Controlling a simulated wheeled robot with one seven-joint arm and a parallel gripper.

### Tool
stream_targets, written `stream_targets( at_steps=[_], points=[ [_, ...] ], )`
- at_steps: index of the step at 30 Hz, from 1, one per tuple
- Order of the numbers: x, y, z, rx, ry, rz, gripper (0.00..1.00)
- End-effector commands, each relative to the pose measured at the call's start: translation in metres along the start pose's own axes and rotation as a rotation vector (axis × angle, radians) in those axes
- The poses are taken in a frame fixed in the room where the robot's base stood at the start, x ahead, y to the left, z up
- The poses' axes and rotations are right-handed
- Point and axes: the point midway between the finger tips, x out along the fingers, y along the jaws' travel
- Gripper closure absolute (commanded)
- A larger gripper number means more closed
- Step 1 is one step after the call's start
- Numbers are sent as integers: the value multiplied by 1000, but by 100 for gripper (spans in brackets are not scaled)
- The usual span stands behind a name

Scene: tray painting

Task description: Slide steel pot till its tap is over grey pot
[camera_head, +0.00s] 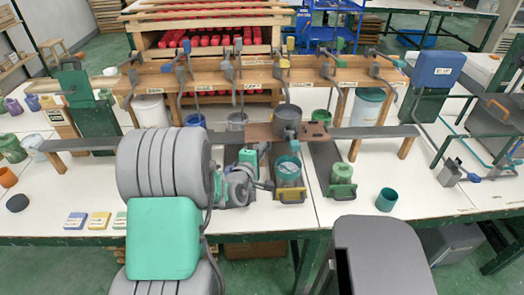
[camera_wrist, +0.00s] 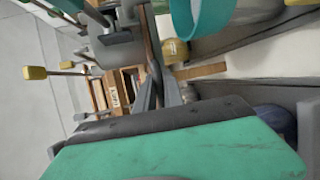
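The steel pot (camera_head: 288,118) stands upright on a brown board (camera_head: 262,131) on the grey rail, right of the middle of the bench. Its tap cannot be made out clearly. A grey pot (camera_head: 237,120) stands behind the rail, left of the steel pot, partly hidden by the rack and rail. My gripper (camera_head: 264,184) is low in front of the rail, left of the teal container (camera_head: 288,172) and below and left of the steel pot. Its fingers are small and partly hidden, so its opening is unclear. In the wrist view a teal rim (camera_wrist: 195,18) shows close by.
A green container (camera_head: 342,178) and a teal cup (camera_head: 387,199) stand to the right. Blue (camera_head: 195,121) and white (camera_head: 150,111) pots stand behind the rail. Rack posts and hanging levers crowd the space above it.

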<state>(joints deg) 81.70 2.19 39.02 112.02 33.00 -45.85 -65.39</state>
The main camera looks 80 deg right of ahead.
Motion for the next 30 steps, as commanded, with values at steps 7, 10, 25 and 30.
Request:
stream_targets(
  at_steps=[7,10,25,30],
  points=[
    [0,-1,1,0,-1,-1,67],
    [0,0,1,1,-2,-1,67],
    [-59,0,0,0,2,2,67],
    [-77,0,1,1,0,0,67]
  ],
)
